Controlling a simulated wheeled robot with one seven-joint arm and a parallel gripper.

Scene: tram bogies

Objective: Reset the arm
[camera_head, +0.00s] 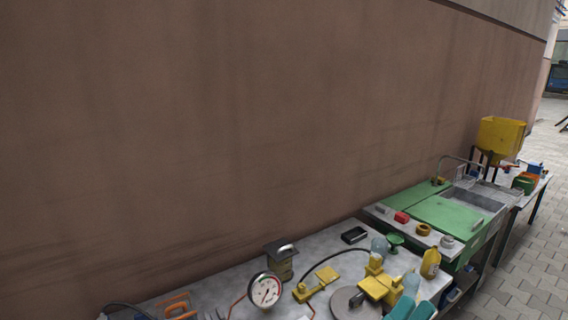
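My gripper and arm are not visible in the head view. The view shows a brown wall with a workbench (217,289) along its foot. On the bench are a round white dial gauge (266,290), a yellow metal device (378,284), a grey round disc (352,302) and a yellow bottle (431,263). Teal objects (412,309) are cut off by the bottom edge.
A green-topped unit with a sink (472,199) stands farther right along the wall. A yellow bin (501,136) rises behind it. Orange-handled tools (175,305) lie at the bench's left. Paved floor (529,265) is clear at the right.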

